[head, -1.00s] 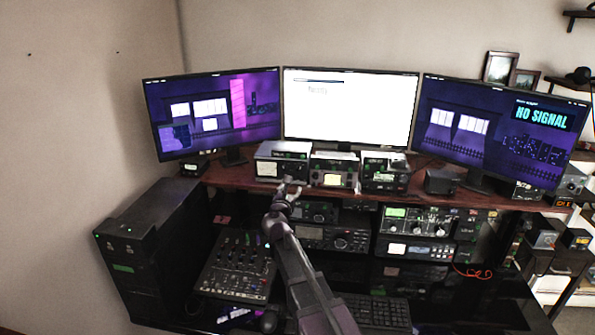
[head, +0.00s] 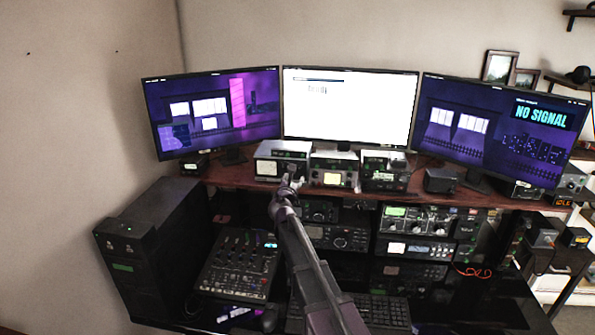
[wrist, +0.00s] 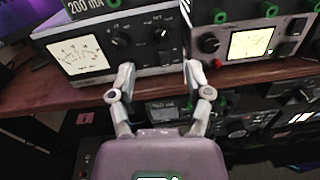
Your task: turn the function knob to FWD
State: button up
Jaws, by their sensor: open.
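A grey-black box with a lit needle meter (wrist: 82,53) stands on the wooden shelf; its meter also shows in the head view (head: 267,168). It has two dark knobs on its front, a left one (wrist: 122,41) and a right one (wrist: 161,34). Their lettering is too small to read, so I cannot tell which is the function knob or where it points. My gripper (wrist: 158,70) is open and empty, with its fingertips apart below and around the box's lower right front. In the head view my gripper (head: 290,182) covers part of that front.
The wooden shelf edge (wrist: 60,103) runs below both. More radios (wrist: 245,120) sit under the shelf. Monitors (head: 350,108) stand behind. A mixer (head: 238,262) is on the desk.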

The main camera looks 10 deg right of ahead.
aim_at(298, 168)
jog(key=shift+x, duration=3.6)
jog(key=shift+a, duration=0.1)
grip_shut()
